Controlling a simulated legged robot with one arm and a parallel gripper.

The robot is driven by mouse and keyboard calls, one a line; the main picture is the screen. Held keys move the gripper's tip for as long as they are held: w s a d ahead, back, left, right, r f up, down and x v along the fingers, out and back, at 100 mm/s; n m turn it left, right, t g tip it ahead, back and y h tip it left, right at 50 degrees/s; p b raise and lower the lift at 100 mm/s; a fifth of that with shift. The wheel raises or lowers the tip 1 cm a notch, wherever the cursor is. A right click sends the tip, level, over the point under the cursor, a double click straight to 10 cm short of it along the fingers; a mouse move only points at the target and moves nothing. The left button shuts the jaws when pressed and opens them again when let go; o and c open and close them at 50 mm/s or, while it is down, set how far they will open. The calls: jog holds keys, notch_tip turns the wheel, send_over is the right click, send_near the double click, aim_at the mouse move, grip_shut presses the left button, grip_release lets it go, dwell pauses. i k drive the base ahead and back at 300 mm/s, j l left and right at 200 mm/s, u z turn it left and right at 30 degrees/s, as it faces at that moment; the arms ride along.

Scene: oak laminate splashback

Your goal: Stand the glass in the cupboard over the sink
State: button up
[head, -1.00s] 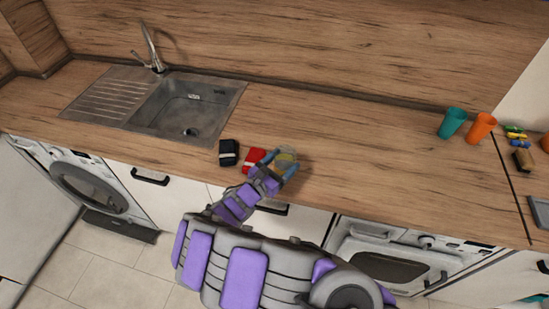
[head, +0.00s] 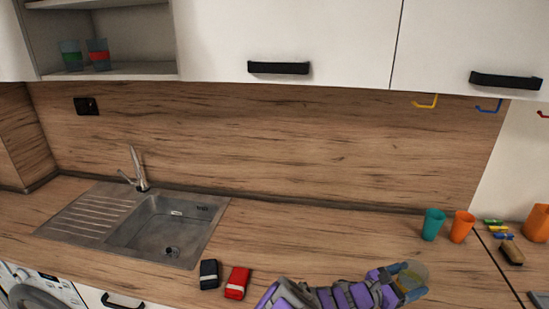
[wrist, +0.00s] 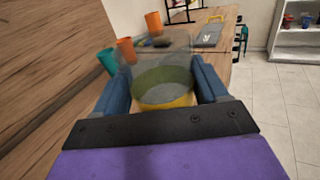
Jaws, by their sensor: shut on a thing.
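My gripper (head: 397,280) is shut on a clear glass (head: 414,274) at the right front of the counter in the head view. In the wrist view the glass (wrist: 160,75) sits between the two blue fingers, see-through, with a yellow and green band low on it. The open cupboard (head: 125,72) over the sink is at the upper left, with two glasses on its lower shelf, one with a green band (head: 71,55) and one with a red band (head: 98,54). The sink (head: 160,229) is below it. My gripper is well right of and below the cupboard.
Closed white cupboards (head: 290,35) with black handles adjoin the open cupboard. A black packet (head: 209,274) and a red packet (head: 237,283) lie right of the sink. Teal (head: 433,224) and orange (head: 461,227) cups stand behind my gripper. The shelf right of the red-banded glass is clear.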

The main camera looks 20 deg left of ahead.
aim_at(142, 70)
jog(key=u, duration=1.45)
jog(key=i+j+u, duration=0.2)
jog(key=i+u, duration=0.7)
jog(key=i, duration=0.35)
